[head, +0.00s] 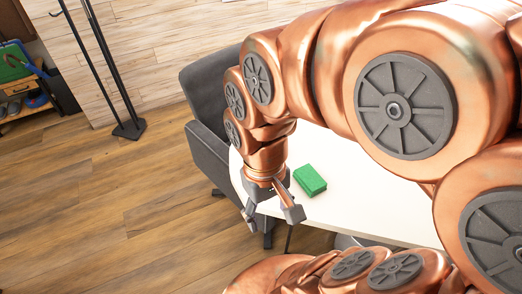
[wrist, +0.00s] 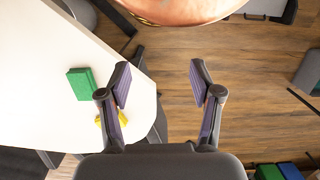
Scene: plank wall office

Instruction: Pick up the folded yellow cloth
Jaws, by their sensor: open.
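A small yellow thing, likely the folded yellow cloth (wrist: 98,122), lies near the table's edge in the wrist view. My gripper's left finger covers much of it, so its shape is not clear. I cannot see it in the head view. My gripper (wrist: 160,84) is open with nothing between its fingers, which are over the wooden floor in that view, to the right of the yellow thing. In the head view my gripper (head: 270,212) points down at the near left end of the white table (head: 345,192).
A green block (head: 310,180) lies on the table close to my gripper; it also shows in the wrist view (wrist: 82,84). A dark grey chair (head: 208,150) stands against the table's left side. A black stand (head: 129,128) is by the plank wall. The floor at left is clear.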

